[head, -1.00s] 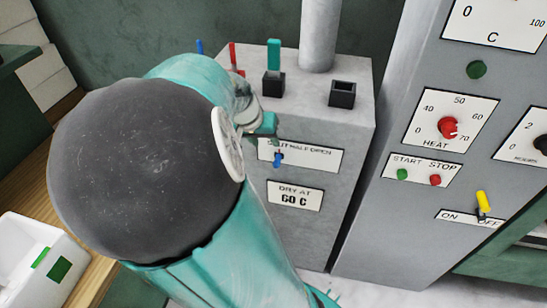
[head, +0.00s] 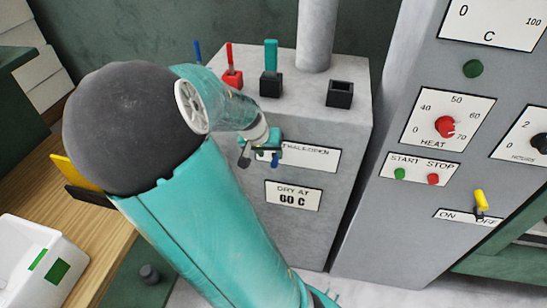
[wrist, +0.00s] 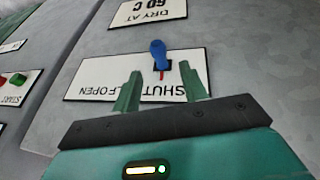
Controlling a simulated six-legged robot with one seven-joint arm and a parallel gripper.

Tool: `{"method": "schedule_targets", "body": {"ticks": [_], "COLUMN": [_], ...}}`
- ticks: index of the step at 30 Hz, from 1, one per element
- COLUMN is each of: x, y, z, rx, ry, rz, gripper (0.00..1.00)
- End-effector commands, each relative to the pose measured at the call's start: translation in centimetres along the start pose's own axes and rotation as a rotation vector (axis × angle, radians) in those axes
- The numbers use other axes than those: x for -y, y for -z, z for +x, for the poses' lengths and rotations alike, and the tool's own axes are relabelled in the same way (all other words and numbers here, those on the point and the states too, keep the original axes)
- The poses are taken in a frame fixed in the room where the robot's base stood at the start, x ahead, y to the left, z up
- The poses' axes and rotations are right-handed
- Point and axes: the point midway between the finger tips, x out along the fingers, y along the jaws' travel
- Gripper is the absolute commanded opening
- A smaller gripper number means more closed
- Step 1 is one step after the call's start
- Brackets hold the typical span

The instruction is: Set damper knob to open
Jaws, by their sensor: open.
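The damper knob is a small blue lever (wrist: 157,52) on a white label plate (wrist: 90,78) reading SHUT, HALF, OPEN, upside down in the wrist view. It sits at the SHUT side of the plate, with a short red mark beside its base. My gripper (wrist: 165,72) is open, its two green fingers either side of the knob's base and a little short of it; I cannot tell whether they touch. In the head view my gripper (head: 262,154) is in front of the plate (head: 318,157) and hides its left part. A bit of the blue knob (head: 275,160) shows there.
A DRY AT 60 C plate (head: 293,195) is below. Red (head: 231,78), teal (head: 271,68) and blue (head: 197,50) levers and an empty black socket (head: 340,94) are on the cabinet top. A taller control panel (head: 420,205) stands right. A white bin (head: 25,265) is lower left.

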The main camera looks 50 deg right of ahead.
Motion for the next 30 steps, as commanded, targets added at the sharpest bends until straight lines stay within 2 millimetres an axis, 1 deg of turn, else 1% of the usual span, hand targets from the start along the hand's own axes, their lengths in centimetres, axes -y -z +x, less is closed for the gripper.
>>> {"method": "schedule_targets", "body": {"ticks": [9,13,18,25,26,30], "x": [-0.1,-0.1,0.0,0.0,0.0,0.0], "y": [0.0,0.0,0.0,0.0,0.0,0.0], "z": [3.2,4.2,4.8,4.9,4.9,4.9], "rx": [0.001,0.0,-0.001,-0.001,-0.001,-0.001], "ry": [-0.003,-0.002,0.0,0.0,0.0,0.0], "rz": [0.001,0.002,-0.001,-0.001,-0.001,-0.001], "gripper": [0.43,0.43,0.43,0.43,0.41,0.14]}}
